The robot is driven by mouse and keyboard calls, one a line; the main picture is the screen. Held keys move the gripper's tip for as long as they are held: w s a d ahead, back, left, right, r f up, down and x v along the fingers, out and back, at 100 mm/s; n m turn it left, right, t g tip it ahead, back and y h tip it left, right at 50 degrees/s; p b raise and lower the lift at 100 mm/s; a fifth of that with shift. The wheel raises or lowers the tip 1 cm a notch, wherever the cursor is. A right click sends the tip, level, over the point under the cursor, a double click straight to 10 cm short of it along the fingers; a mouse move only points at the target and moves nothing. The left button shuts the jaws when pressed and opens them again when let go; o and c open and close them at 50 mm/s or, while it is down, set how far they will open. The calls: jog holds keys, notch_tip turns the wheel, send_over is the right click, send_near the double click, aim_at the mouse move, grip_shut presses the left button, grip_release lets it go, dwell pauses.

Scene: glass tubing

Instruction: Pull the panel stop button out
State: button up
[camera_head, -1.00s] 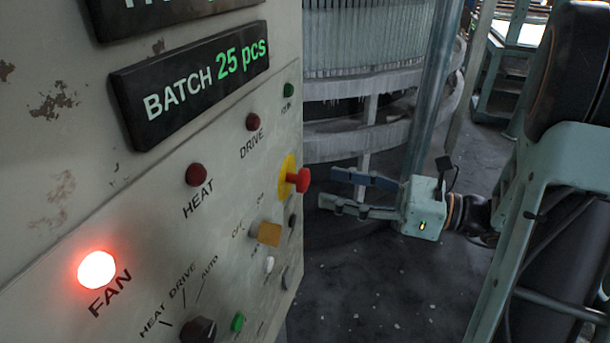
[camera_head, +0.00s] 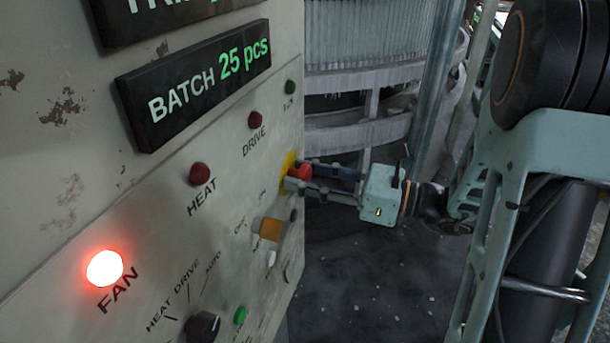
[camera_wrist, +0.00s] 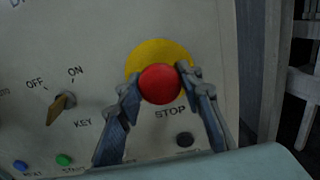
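The red panel stop button (camera_head: 300,172) sits on a yellow round plate (camera_head: 288,166) near the right edge of the control panel. In the wrist view the button (camera_wrist: 160,84) faces me above the word STOP, with the yellow plate (camera_wrist: 160,50) behind it. My gripper (camera_head: 304,176) reaches it from the right, level with the button. In the wrist view the fingertips (camera_wrist: 158,82) lie on the left and right sides of the button and appear to touch it. In the head view the fingers partly cover the button's edge.
The panel (camera_head: 60,200) fills the left side. A yellow key switch (camera_head: 270,229) is just below the button. A lit red FAN lamp (camera_head: 104,267) and a dark selector knob (camera_head: 203,327) are further left. Open floor (camera_head: 360,290) lies below my gripper.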

grip_shut()
jog(key=shift+s+d, duration=0.2)
jog(key=shift+d, duration=0.5)
jog(key=shift+o, duration=1.8)
grip_release()
jog(key=o, duration=0.4)
jog(key=shift+s+d, duration=0.1)
jog(key=shift+d, duration=0.1)
jog(key=shift+c, duration=0.2)
jog(key=shift+a, duration=0.1)
jog(key=v, duration=1.2)
